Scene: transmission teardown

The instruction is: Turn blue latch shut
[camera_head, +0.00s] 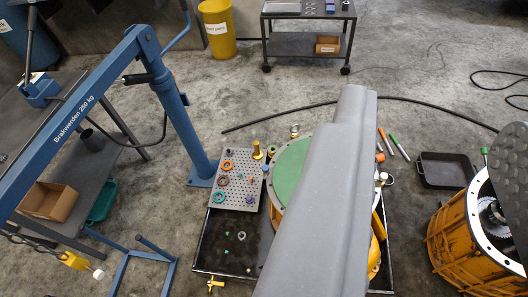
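I cannot make out a blue latch in this view; it may be hidden or too small. A round housing with a green top face (289,168) stands on a dark tray (212,240) in the middle. A large grey link, which looks like part of my arm, covers much of the housing's right side. Yellow parts of the housing (375,258) show right of the link. My gripper is not in view.
A perforated plate (229,190) with small rings and pins lies left of the housing. A blue crane (90,95) rises at the left. An orange gear housing (458,243) stands at the right, near a black tray (445,171). A cable (430,102) crosses the floor.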

